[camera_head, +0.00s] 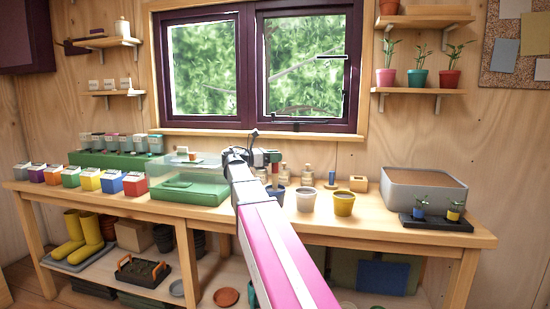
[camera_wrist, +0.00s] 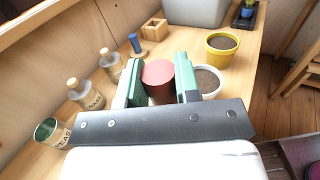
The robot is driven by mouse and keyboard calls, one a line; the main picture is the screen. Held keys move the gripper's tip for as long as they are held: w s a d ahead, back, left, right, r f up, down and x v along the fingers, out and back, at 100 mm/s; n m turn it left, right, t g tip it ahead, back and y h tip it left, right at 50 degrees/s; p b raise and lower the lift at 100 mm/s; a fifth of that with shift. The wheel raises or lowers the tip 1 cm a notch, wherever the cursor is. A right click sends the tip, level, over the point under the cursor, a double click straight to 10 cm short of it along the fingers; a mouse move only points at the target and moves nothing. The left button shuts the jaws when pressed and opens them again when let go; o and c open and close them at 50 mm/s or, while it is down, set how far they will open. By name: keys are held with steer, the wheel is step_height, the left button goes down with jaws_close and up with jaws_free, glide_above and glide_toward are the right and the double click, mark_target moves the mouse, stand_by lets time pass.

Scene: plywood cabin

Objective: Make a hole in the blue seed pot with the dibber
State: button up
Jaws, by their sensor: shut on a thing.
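My gripper (camera_head: 272,158) is over the worktop at the middle of the bench. In the wrist view my gripper's green-padded fingers (camera_wrist: 162,82) are closed on the dibber, whose round reddish-brown top (camera_wrist: 158,73) shows between them. In the head view the dibber (camera_head: 275,176) hangs roughly upright over the blue seed pot (camera_head: 278,195). I cannot tell whether its tip touches the soil. The blue pot is partly covered by my arm in the head view and is hidden by my gripper in the wrist view.
A white pot (camera_head: 306,199) and a yellow pot (camera_head: 343,203), both with soil, stand to the right. Bottles (camera_wrist: 85,93) stand close behind. A blue-topped tool (camera_head: 331,179), a wooden block (camera_head: 358,183) and a grey soil tray (camera_head: 424,190) are further right. A green propagator (camera_head: 190,190) is left.

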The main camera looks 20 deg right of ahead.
steer(key=shift+f, duration=0.6)
stand_by(1.3)
steer(key=shift+r, duration=0.15)
steer(key=shift+r, duration=3.45)
